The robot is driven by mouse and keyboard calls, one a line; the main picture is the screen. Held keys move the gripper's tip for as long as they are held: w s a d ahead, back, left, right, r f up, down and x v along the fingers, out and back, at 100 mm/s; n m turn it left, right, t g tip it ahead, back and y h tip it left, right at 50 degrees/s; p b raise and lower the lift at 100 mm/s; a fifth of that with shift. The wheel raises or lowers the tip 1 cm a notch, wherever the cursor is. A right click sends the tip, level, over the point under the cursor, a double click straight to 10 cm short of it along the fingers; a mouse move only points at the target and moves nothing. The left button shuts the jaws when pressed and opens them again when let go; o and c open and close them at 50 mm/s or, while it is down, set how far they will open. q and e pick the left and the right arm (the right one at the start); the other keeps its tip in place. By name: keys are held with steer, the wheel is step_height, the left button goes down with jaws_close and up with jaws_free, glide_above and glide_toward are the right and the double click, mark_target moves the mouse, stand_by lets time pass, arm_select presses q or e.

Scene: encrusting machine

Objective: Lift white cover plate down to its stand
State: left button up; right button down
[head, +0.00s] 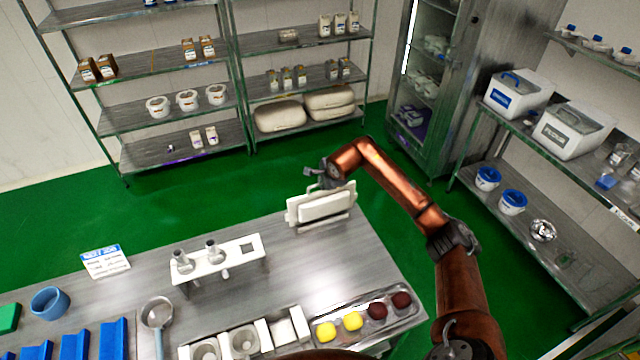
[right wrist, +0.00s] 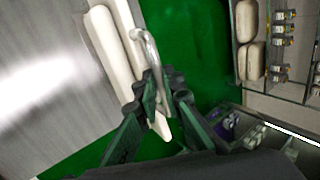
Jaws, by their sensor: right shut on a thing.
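The white cover plate (head: 322,206) is at the far edge of the steel table, tilted up, with a raised rectangular panel on its face. It also shows in the right wrist view (right wrist: 108,40) with a curved metal handle (right wrist: 146,50). My right gripper (head: 328,178) reaches it from behind and above. In the right wrist view its fingers (right wrist: 163,105) are closed on the handle. Pale edges show around the plate's lower side; I cannot tell whether they belong to a stand or whether the plate touches it. My left gripper is not in view.
A white rack (head: 218,264) with two metal nozzles stands left of the plate. In front are white machine parts (head: 243,341) and a tray (head: 405,319) with yellow and dark balls. The table (head: 300,262) is bare between them. Shelves stand behind and at right.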

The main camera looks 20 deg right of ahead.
mark_target(322, 191)
steer(key=shift+w, duration=0.1)
stand_by(0.3)
steer(key=shift+f+b, duration=1.45)
steer(key=shift+f, duration=0.15)
steer(key=c, duration=2)
jaws_free()
steer(key=shift+o, duration=0.5)
steer(key=shift+f, duration=0.2)
steer(key=shift+o, duration=0.7)
steer(key=shift+s+r, duration=0.2)
